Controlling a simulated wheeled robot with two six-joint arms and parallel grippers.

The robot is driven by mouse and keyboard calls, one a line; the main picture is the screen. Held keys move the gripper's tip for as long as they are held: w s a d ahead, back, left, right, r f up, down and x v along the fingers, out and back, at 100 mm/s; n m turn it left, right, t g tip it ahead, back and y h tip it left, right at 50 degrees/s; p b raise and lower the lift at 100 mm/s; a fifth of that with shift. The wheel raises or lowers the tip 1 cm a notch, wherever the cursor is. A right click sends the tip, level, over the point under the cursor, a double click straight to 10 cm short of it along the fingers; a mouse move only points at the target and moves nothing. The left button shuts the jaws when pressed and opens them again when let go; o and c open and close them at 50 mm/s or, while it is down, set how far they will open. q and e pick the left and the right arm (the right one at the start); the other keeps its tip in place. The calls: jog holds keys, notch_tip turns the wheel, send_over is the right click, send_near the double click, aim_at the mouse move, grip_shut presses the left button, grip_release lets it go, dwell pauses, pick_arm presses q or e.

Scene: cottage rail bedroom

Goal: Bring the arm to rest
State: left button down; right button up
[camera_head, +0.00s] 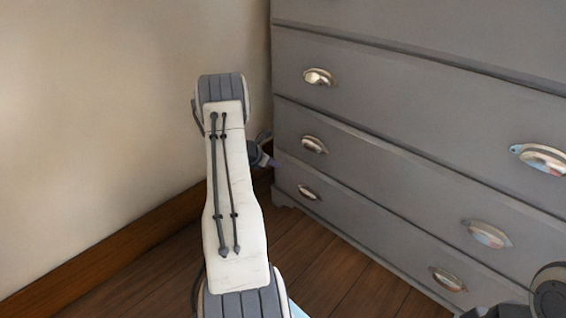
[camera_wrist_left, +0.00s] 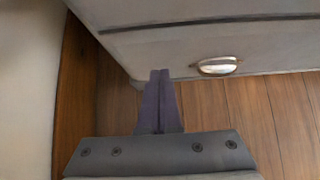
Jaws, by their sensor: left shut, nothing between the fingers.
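My left arm reaches up the middle of the head view, white with grey joints. My left gripper (camera_head: 266,152) is mostly hidden behind the arm, close to the left edge of the grey chest of drawers (camera_head: 400,120). In the left wrist view the left gripper (camera_wrist_left: 160,73) has its two dark fingers together, with nothing between them. The fingertips appear in front of the lower edge of the chest; I cannot tell whether they touch it. My right gripper does not show.
The chest has several metal cup handles, one at the upper left (camera_head: 319,77). A cream wall (camera_head: 100,100) with a brown baseboard (camera_head: 110,255) stands at the left. Wooden floor (camera_head: 330,262) lies open between the arm and the chest.

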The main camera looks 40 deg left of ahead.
pick_arm(q)
jog(key=p+v, duration=0.3)
jog(key=v, duration=0.7)
jog(key=shift+a+p, duration=0.15)
jog(key=shift+p, duration=0.25)
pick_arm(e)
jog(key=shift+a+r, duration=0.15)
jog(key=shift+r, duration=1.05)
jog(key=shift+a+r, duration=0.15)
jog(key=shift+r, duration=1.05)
